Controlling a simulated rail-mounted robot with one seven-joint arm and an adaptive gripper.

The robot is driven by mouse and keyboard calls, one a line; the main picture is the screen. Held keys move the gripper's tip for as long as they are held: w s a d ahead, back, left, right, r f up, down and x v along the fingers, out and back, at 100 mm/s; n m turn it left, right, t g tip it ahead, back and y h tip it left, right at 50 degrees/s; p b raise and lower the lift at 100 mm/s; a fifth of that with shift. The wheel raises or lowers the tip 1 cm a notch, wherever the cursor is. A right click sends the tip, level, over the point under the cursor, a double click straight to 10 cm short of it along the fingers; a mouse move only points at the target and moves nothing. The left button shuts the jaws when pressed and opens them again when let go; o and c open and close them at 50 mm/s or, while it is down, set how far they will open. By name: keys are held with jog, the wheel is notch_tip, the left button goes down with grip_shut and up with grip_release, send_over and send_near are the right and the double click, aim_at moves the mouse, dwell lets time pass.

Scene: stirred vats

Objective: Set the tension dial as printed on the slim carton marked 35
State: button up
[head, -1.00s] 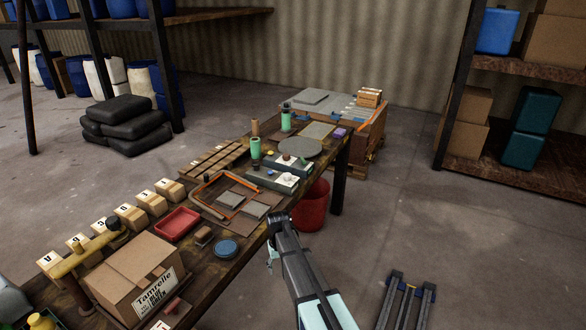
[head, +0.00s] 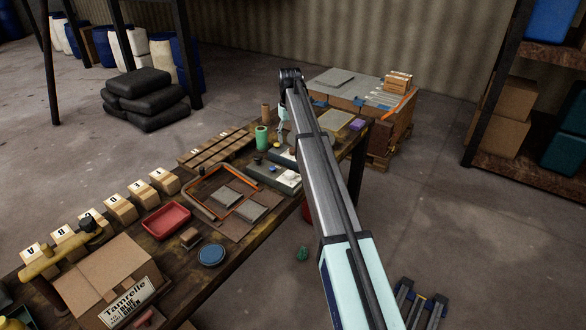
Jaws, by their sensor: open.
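Two low grey units with white plates and dark knobs sit on the long table's right side; the nearer unit (head: 272,178) shows best, and the farther is partly behind my arm. I cannot tell whether either bears the tension dial. No carton marked 35 can be read. My gripper (head: 281,138) hangs from my raised arm over the table, near the green cylinder and above the units. It is open, small in view, with no object visible in it.
Wooden blocks with letter tags (head: 118,208) line the table's left edge. A red tray (head: 166,220), blue round lid (head: 212,255) and orange-edged frame (head: 225,192) lie mid-table.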

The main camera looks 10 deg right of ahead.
aim_at(290, 172)
notch_tip(290, 172, down, 17)
jog(key=p, duration=0.3)
jog(key=shift+r, duration=0.1)
jog(key=c, duration=1.1)
